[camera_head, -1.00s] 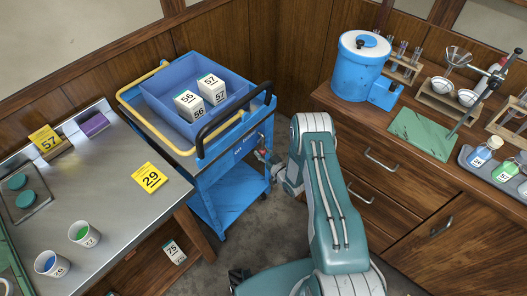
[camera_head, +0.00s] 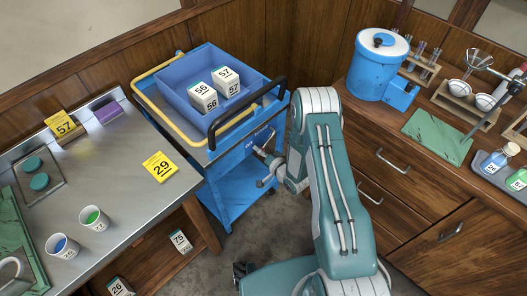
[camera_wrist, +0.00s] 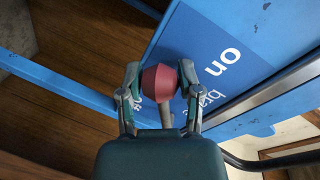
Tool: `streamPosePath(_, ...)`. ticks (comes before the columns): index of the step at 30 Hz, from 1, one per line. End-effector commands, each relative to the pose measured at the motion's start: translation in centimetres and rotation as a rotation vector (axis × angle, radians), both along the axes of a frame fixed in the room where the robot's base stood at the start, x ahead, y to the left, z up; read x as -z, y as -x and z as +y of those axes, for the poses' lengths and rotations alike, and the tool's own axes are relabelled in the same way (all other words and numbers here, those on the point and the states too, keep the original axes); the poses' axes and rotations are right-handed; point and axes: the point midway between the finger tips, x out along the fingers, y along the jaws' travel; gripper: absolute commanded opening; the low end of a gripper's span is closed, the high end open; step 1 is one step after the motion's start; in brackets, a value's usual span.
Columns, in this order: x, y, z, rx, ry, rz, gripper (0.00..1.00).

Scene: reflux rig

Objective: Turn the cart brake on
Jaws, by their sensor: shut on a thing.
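The blue cart (camera_head: 232,185) stands between the steel table and the wooden cabinet. In the wrist view, its blue side panel (camera_wrist: 262,28) carries the white words "on" and "brake", the latter partly hidden. A red knob (camera_wrist: 159,80) on a short stem, the brake handle, sits between the two fingers of my gripper (camera_wrist: 160,76). The fingers press on it from both sides. The knob is to the left of the "on" word in this view. In the head view, my gripper (camera_head: 265,168) is at the cart's right side, and the knob is hard to make out there.
A blue bin (camera_head: 185,92) with two white numbered boxes (camera_head: 215,90) rests on the cart, with a black handle (camera_head: 247,112) above my gripper. The steel table (camera_head: 120,190) is at left. The wooden cabinet (camera_head: 400,190) is close to my arm at right.

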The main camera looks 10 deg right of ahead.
Motion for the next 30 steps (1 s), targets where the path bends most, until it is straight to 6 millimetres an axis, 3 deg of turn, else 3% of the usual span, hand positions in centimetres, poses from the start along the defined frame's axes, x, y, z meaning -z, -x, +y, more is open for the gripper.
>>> streamPosePath(15,-4.0,0.4,1.0,0.002,-0.344,0.239,0.0)
streamPosePath(30,-5.3,0.4,0.9,0.006,-0.465,0.326,0.0)
